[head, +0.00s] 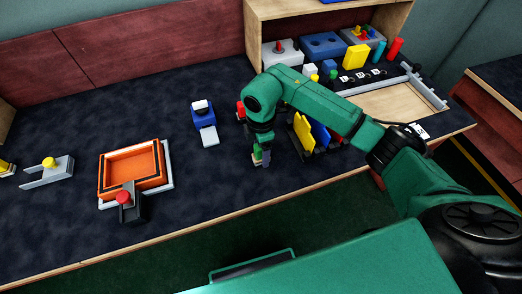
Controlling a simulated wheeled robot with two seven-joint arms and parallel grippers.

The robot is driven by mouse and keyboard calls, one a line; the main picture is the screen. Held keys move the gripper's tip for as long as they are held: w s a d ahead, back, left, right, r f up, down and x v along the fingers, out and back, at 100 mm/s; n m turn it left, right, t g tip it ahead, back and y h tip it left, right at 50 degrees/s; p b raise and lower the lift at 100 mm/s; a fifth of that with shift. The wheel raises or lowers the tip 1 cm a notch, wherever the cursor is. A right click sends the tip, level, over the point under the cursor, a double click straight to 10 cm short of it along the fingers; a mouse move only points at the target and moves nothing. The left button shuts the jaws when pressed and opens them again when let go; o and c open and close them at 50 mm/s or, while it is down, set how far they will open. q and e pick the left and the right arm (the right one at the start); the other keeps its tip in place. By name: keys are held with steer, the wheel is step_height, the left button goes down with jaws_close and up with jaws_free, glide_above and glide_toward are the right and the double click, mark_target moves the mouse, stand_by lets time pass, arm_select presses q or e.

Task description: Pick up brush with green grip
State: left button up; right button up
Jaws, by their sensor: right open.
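My right gripper (262,160) points straight down over the dark tabletop, near its front edge, and its jaws are open. A small item with a green part and a pale part (257,153) shows right at its fingertips; it may be the brush with the green grip, but it is too small and too covered by the gripper to tell. I cannot tell whether the fingers touch it. My left gripper is not in view.
Right of the gripper stands a rack with yellow and blue plates (303,131). A blue and white device (204,122) and an orange tray (135,165) are to the left. A wooden shelf (257,41) with blocks stands behind. The tabletop between tray and gripper is mostly clear.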

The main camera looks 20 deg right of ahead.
steer(key=shift+f, duration=0.9)
jaws_close()
steer(key=shift+r, duration=0.15)
step_height(320, 180, up, 20)
